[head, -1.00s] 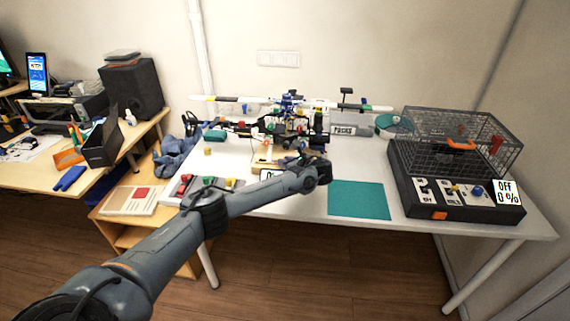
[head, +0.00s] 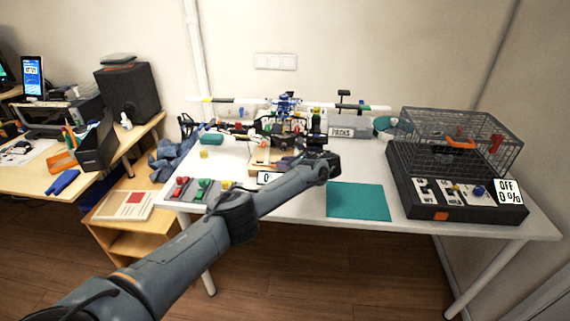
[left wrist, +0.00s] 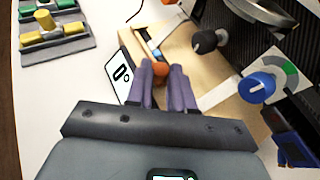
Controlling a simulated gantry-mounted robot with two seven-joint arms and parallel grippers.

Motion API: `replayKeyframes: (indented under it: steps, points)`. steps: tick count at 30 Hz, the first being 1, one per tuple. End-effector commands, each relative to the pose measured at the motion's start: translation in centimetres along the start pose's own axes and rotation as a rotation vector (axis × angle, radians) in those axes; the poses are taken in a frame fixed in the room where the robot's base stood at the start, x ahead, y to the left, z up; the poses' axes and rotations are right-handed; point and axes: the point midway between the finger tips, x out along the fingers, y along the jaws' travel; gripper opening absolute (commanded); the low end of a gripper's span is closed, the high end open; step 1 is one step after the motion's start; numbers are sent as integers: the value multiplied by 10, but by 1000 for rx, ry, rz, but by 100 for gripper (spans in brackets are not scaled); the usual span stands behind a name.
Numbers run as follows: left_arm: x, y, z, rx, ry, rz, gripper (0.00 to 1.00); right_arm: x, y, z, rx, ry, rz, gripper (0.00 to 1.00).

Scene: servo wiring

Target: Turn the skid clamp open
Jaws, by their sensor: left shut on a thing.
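My left gripper (left wrist: 163,67) has its fingertips on either side of a small orange-red knob (left wrist: 160,70) on a wooden board (left wrist: 185,62), and is shut on it. In the head view my left gripper (head: 290,163) is small and dark, over the middle of the table. A blue knob (left wrist: 257,87) with a green and grey dial sits to the right in the left wrist view, apart from the fingers. A black knob (left wrist: 207,41) stands just beyond the fingertips. I cannot tell for certain which knob belongs to the skid clamp. My right gripper is not in view.
A white display (left wrist: 121,75) stands left of the fingers. A rack of red, green and yellow clips (head: 200,190) lies at the table's front left. A model aircraft (head: 287,105) stands behind. A teal mat (head: 358,201) is bare. A black box with a wire cage (head: 455,190) stands right.

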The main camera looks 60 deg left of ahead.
Motion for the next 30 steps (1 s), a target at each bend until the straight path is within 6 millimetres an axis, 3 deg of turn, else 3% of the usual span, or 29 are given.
replayKeyframes:
  steps: [4, 5, 9, 20, 26, 30]
  points:
    - [2, 0, -3, 4, 0, -2, 0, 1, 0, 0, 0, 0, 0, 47]
    - [2, 0, -3, 4, 0, -2, 26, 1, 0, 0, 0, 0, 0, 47]
    - [2, 0, -3, 3, 0, -2, 47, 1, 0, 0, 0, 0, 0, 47]
    - [-3, 0, 0, 2, 0, -2, 47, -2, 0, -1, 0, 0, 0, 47]
    - [-25, 0, 2, 2, 1, -3, 47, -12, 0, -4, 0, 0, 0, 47]
    - [-50, -1, 1, 3, 2, -5, 47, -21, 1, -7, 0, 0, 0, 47]
